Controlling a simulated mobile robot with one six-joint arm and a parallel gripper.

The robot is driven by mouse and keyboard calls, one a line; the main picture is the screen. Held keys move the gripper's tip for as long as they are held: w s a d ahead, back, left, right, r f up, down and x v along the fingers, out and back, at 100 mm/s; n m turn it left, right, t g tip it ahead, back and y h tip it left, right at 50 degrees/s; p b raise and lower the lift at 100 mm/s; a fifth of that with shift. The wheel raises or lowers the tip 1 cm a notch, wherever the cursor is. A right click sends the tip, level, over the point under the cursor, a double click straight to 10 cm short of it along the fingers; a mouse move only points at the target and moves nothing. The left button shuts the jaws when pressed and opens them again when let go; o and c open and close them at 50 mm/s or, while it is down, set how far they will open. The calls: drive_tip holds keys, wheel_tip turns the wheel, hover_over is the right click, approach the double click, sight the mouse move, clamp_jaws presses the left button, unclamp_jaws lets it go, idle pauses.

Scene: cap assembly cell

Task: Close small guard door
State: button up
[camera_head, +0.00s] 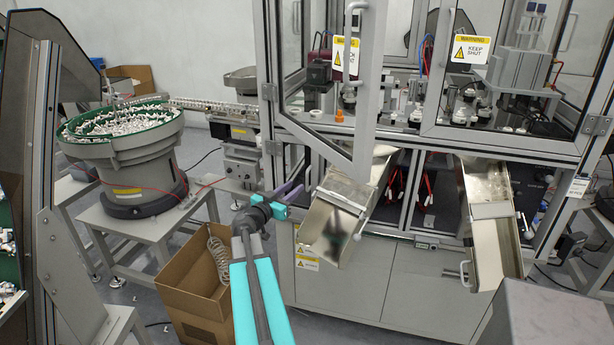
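The small guard door (367,95) is a grey-framed clear panel on the left part of the cell front. It stands open. Its hinges are at the left post, and its free right edge swings out toward me. A pale handle (354,14) sits high on that free edge. A yellow and white warning label (345,55) shows by the free edge. My gripper (294,196), with purple and teal parts, is below the door and left of the metal chute, apart from the door. Its fingertips are small and seen from behind, so their opening is unclear.
Two metal chutes (335,215) (492,210) stick out below the doors. The wider guard door (500,140) on the right looks shut. A cardboard box (200,290) stands on the floor near my arm. A bowl feeder (125,155) stands at left.

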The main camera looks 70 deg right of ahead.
sight(307, 175)
drive_tip(key=shift+s+d+p, duration=0.25)
drive_tip(key=shift+d+p, duration=0.35)
drive_tip(key=shift+d, duration=1)
drive_tip(key=shift+s+d+p, duration=0.25)
drive_tip(key=shift+d+p, duration=0.4)
drive_tip(key=shift+d, duration=1)
drive_tip(key=shift+s+d+p, duration=0.25)
drive_tip(key=shift+d+p, duration=0.35)
drive_tip(key=shift+d, duration=1)
clamp_jaws()
